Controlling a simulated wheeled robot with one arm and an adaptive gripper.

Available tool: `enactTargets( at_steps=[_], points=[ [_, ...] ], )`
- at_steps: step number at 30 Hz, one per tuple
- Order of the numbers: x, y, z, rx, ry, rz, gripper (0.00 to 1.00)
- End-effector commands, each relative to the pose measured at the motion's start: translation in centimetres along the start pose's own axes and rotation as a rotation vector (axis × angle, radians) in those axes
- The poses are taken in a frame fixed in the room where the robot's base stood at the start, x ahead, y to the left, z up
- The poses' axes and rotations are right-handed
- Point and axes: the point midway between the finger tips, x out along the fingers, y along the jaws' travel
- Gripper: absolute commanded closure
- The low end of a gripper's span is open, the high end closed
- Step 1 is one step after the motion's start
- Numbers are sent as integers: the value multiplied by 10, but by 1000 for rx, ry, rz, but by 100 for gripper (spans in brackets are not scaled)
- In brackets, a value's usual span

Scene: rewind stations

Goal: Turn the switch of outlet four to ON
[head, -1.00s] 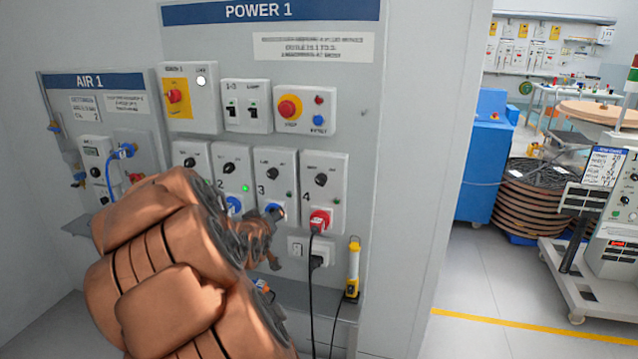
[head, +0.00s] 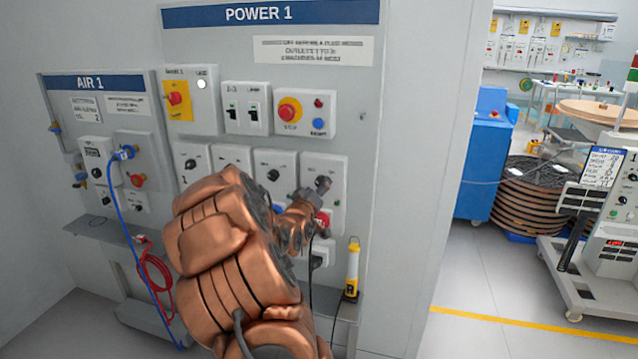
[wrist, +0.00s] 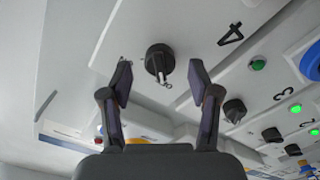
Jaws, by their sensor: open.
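The outlet four box (head: 338,170) is at the right end of the outlet row on the POWER 1 panel. Its black rotary switch (wrist: 159,60) shows clearly in the wrist view, beside the printed 4 (wrist: 231,33). My gripper (wrist: 160,76) is open, one finger on each side of this switch, with a visible gap to it on both sides. In the head view my gripper (head: 312,194) is in front of outlet four and partly hides its switch. A green lamp (wrist: 258,65) sits near the 4. Which printed setting the knob points to cannot be read.
A red plug (head: 322,219) sits in outlet four, just below my gripper. The neighbouring switch of outlet three (wrist: 234,110) is close by. An emergency stop box (head: 305,115) is above. A yellow and white lamp (head: 352,268) stands below right.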

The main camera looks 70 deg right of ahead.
Motion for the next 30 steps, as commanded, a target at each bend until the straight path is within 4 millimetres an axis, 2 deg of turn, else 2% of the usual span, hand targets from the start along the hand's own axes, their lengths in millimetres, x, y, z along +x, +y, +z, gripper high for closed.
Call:
enactTargets(
  at_steps=[6, 17, 30],
  points=[
    [16, 1, -2, 1, 1, 1, 39],
    [18, 0, -1, 1, 1, 0, 39],
    [18, 0, -1, 1, 1, -1, 82]
  ],
)
